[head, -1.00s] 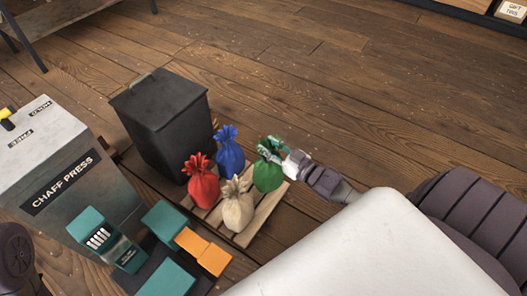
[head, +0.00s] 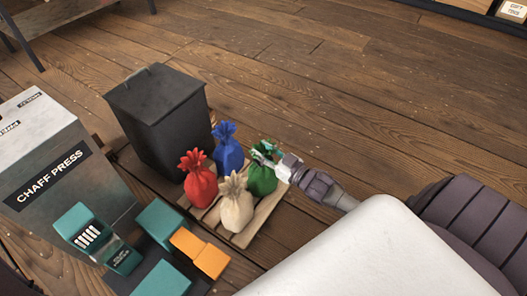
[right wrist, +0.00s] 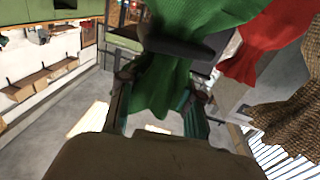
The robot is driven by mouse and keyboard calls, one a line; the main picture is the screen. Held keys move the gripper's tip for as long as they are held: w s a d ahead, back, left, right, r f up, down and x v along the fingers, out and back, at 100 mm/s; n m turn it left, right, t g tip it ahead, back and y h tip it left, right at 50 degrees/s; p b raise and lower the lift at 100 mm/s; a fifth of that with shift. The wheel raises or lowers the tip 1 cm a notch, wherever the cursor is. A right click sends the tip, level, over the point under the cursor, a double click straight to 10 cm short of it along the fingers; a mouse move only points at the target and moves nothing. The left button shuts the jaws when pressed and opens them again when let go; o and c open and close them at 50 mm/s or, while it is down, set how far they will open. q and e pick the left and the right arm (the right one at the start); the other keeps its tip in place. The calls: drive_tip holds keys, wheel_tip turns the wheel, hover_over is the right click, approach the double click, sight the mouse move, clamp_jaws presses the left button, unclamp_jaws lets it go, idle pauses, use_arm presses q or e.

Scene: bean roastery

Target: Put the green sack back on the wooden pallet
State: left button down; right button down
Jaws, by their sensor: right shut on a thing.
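The green sack (head: 262,181) is upright at the back right corner of the wooden pallet (head: 266,215). My right gripper (head: 270,157) is shut on its gathered neck, coming in from the right. Its base looks at or just above the slats; I cannot tell if it bears on them. In the right wrist view the green sack (right wrist: 165,95) hangs between the two fingers. My left gripper is not in view.
A red sack (head: 199,187), a blue sack (head: 228,154) and a beige sack (head: 236,209) share the pallet, close to the green one. A black bin (head: 160,125) stands behind, the chaff press (head: 60,165) at left. Floor beyond the pallet is clear.

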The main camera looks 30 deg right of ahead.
drive_tip(key=shift+r, duration=0.1)
drive_tip(key=c, duration=0.8)
unclamp_jaws()
drive_tip(key=shift+o, duration=0.2)
drive_tip(key=shift+s, duration=0.1)
